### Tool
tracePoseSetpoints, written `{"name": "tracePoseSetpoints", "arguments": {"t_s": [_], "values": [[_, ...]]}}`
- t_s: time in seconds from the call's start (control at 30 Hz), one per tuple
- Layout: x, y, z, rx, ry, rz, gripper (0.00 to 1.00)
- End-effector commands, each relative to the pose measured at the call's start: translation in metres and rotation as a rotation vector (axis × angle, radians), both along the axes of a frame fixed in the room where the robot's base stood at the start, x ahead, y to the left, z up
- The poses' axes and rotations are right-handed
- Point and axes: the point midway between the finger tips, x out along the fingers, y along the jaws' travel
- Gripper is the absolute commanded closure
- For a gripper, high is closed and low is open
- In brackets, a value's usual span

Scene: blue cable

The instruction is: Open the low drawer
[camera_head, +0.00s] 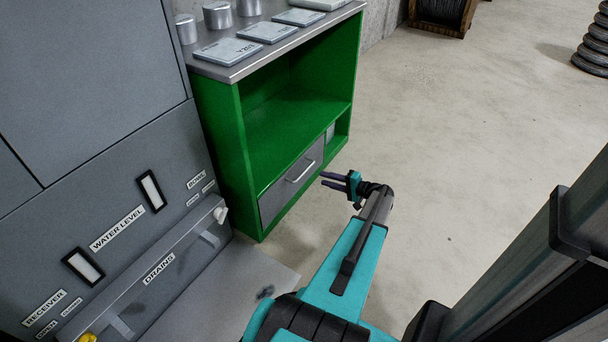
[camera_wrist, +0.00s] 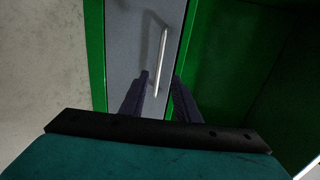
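The low drawer (camera_head: 277,199) is a grey front at the bottom of a green cabinet (camera_head: 219,137), and it is closed. Its silver bar handle (camera_head: 300,171) runs along the front. My gripper (camera_head: 322,180) is just in front of the drawer, near the handle's right end. In the wrist view, my gripper (camera_wrist: 160,82) has its two dark fingers apart, with the handle (camera_wrist: 162,62) showing between and beyond their tips. The grey drawer front (camera_wrist: 125,50) lies behind it. I cannot tell whether the fingers touch the handle.
A grey machine (camera_head: 110,190) with labels stands left of the cabinet, with a grey plate on the floor before it. Flat boxes (camera_head: 228,51) and metal cans (camera_head: 217,15) sit on the cabinet top. The concrete floor (camera_head: 460,140) to the right is clear.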

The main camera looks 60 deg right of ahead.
Motion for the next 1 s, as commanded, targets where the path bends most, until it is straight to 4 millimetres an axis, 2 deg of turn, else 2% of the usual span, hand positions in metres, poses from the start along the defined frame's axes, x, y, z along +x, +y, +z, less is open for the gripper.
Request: {"name": "tracePoseSetpoints", "arguments": {"t_s": [0.7, 1.0], "values": [[0.097, -0.001, -0.022, 0.000, 0.001, 0.000, 0.71], [0.118, -0.001, -0.026, 0.001, 0.001, -0.002, 0.71]]}}
